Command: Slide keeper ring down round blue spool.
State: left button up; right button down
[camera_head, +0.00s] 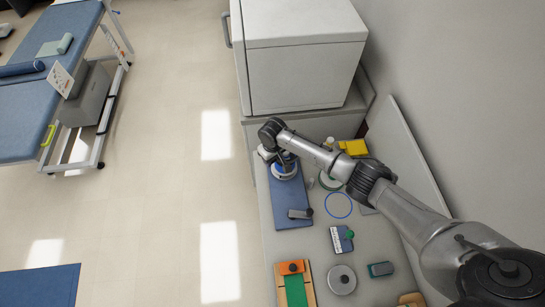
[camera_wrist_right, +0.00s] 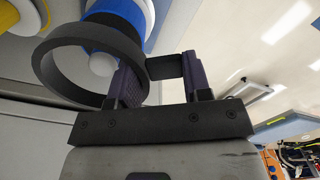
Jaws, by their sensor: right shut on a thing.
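The blue spool (camera_head: 285,170) stands at the back of a blue mat in the head view, partly hidden by my right wrist. In the right wrist view the blue spool (camera_wrist_right: 108,36) has a white core, whose end shows through the opening of the dark keeper ring (camera_wrist_right: 62,80). I cannot tell how far the ring is round the spool. My right gripper (camera_wrist_right: 161,68) is shut on the ring's tab, between its two purple fingers. The right gripper is mostly hidden under the wrist in the head view. My left gripper is not in view.
The blue mat (camera_head: 291,204) carries a grey block (camera_head: 299,213). A blue hoop (camera_head: 338,205), a yellow box (camera_head: 353,147), a round grey disc (camera_head: 342,280) and a green-topped board (camera_head: 295,289) lie nearby. A white cabinet (camera_head: 300,60) stands behind the table.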

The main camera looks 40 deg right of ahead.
jog(key=shift+f, duration=0.4)
jog(key=shift+f+b, duration=0.4)
jog(key=shift+f, duration=0.05)
dwell(0.3)
jog(key=shift+f+b, duration=0.3)
jog(key=shift+f, duration=0.25)
dwell(0.6)
jog(key=c, duration=0.7)
grip_release()
jog(key=o, duration=0.5)
jog(key=shift+o, duration=0.2)
jog(key=shift+r, duration=0.2)
notch_tip(320, 180, up, 4)
jog(key=p, duration=0.4)
jog(key=shift+f, duration=0.25)
jog(key=shift+r+p, duration=1.6)
jog(key=shift+p, duration=0.25)
